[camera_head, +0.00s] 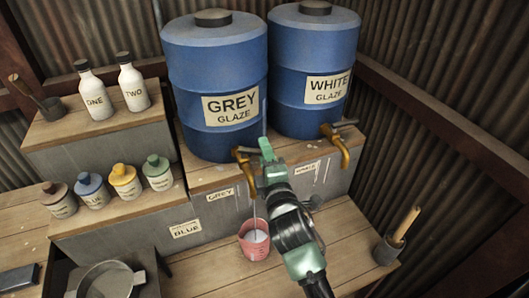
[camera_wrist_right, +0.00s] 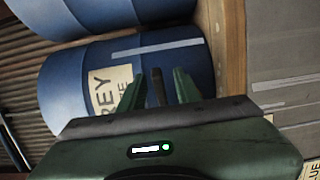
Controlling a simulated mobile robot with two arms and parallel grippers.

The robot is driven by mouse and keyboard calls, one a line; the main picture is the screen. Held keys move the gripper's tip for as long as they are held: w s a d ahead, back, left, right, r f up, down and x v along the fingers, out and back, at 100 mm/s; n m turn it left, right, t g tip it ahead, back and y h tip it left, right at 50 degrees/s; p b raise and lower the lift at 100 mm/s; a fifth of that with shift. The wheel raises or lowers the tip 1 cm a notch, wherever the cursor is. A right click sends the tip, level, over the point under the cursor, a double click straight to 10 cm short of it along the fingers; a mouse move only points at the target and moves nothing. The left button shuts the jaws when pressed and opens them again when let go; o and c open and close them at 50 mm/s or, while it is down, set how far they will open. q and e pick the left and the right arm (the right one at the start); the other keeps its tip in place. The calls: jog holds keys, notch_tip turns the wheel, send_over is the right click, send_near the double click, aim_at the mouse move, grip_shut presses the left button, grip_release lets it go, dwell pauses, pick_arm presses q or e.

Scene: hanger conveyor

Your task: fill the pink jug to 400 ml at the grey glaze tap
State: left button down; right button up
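The pink jug (camera_head: 254,246) stands upright on the lower wooden bench under the grey glaze tap (camera_head: 243,160). A thin pale stream runs from the tap down into the jug, and pale grey liquid shows inside. Its fill marks are too small to read. My right gripper (camera_head: 266,150) is at the tap's handle, in front of the grey glaze barrel (camera_head: 205,75). In the right wrist view its green fingers (camera_wrist_right: 158,90) stand apart with the dark tap handle (camera_wrist_right: 157,85) between them, gaps showing on both sides. My left gripper is not in view.
The white glaze barrel (camera_head: 305,55) and its brass tap (camera_head: 336,145) stand close on the right. Glaze bottles (camera_head: 125,185) line the left shelf. A grey bowl (camera_head: 105,280) is at lower left. A pot with a wooden-handled tool (camera_head: 392,246) stands at right.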

jog(key=s+d+b, duration=0.1)
jog(key=s+b, duration=0.1)
jog(key=s, duration=0.5)
jog(key=shift+s+d, duration=0.2)
jog(key=shift+s, duration=0.15)
jog(key=shift+c, duration=0.3)
dwell(1.3)
